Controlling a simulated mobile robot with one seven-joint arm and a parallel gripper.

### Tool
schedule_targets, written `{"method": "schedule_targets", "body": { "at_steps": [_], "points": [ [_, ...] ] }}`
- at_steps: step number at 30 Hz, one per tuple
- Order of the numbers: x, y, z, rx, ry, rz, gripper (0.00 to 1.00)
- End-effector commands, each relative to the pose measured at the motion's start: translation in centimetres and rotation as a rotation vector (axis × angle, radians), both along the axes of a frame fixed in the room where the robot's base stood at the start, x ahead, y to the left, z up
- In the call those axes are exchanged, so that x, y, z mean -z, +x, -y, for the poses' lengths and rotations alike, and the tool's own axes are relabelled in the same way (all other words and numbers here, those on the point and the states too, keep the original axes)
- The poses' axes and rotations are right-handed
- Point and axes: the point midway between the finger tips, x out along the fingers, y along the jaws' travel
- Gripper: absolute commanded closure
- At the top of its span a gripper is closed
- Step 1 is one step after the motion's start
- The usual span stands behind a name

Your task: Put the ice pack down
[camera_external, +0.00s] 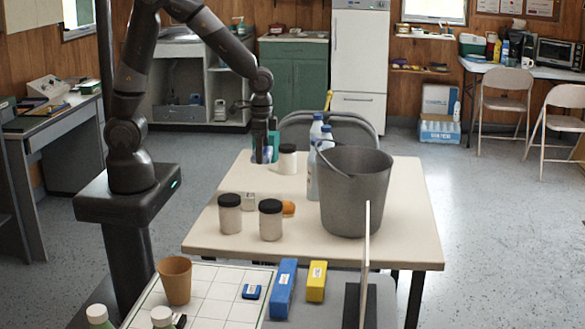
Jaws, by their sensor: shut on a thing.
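My gripper (264,157) points down over the far left part of the cream table (405,225). It is shut on the ice pack (267,153), a small blue piece of which shows between the dark fingers. The fingers hide most of it. The fingertips are low, close to the table top; I cannot tell whether the ice pack touches it. A teal item (275,141) shows right behind the gripper, partly hidden. A white jar (288,160) stands just to the right of the gripper.
A grey bucket (355,195) and bottles (314,165) stand right of the gripper. Two dark-lidded jars (230,214) (271,220) and an orange item (289,208) are nearer. The table's left middle is fairly clear.

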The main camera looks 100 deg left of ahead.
Motion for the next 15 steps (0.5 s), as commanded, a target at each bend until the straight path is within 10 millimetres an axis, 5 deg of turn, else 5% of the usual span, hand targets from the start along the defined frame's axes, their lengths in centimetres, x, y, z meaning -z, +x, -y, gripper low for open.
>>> {"method": "schedule_targets", "body": {
  "at_steps": [10, 15],
  "points": [
    [-8.1, 0.1, 0.0, 0.001, 0.001, 0.006, 0.35],
    [-8.6, 2.7, 0.4, 0.131, 0.004, -0.002, 0.35]
  ]
}}
